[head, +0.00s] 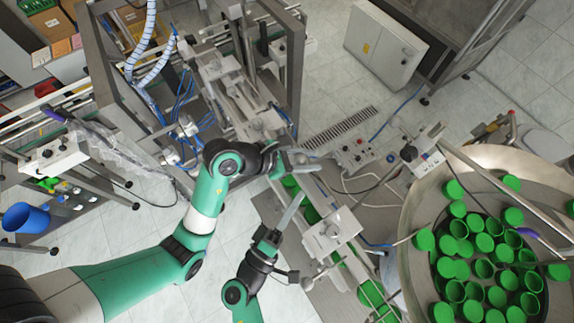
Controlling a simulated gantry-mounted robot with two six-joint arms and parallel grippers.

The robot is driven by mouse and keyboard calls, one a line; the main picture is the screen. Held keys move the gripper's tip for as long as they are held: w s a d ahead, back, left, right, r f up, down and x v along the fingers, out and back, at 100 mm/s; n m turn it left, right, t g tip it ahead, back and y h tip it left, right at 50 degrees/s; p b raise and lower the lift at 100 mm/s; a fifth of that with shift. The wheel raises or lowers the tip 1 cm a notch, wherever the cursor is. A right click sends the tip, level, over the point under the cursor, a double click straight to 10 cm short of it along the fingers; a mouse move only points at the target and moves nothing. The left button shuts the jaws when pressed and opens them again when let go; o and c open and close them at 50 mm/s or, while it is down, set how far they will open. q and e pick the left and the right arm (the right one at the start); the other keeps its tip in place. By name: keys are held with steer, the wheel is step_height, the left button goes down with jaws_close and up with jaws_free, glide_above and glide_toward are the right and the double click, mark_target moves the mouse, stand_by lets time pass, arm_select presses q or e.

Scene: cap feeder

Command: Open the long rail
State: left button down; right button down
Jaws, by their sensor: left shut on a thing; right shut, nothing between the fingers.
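My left gripper (308,161) reaches over the cap track from the left. It is shut on a slim metal part that appears to be the long rail (327,186), beside the track. The grip itself is small and partly hidden by the fingers. My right gripper (293,211) is lower in the head view, close below the left one. Its fingers are shut and empty, pointing up and right over the track. Green caps (310,212) lie in the track near and under both grippers.
A metal block (332,234) stands on the track right of my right gripper. A round feeder bowl (414,215) with many green caps is at the right. A machine frame (297,75) rises behind the arms. A control box (357,153) sits right of the track.

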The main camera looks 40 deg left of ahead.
steer(key=s+a+f+n+g+y, duration=0.1)
steer(key=s+a+f+n+y, duration=0.2)
steer(key=s+f+n+y, duration=0.45)
steer(key=shift+h, duration=0.95)
steer(key=w+a+r, duration=0.1)
steer(key=w+r, duration=0.1)
steer(key=w, duration=0.1)
steer(key=w+a+r, duration=0.1)
steer(key=w+r, duration=0.1)
steer(key=w, duration=0.2)
steer(key=w+a+r, duration=0.1)
steer(key=w+r, duration=0.1)
steer(key=w, duration=0.1)
steer(key=shift+w+a, duration=0.15)
steer(key=shift+a, duration=0.05)
steer(key=shift+w+d+r, duration=0.15)
steer(key=shift+w+r, duration=0.1)
steer(key=shift+w, duration=0.2)
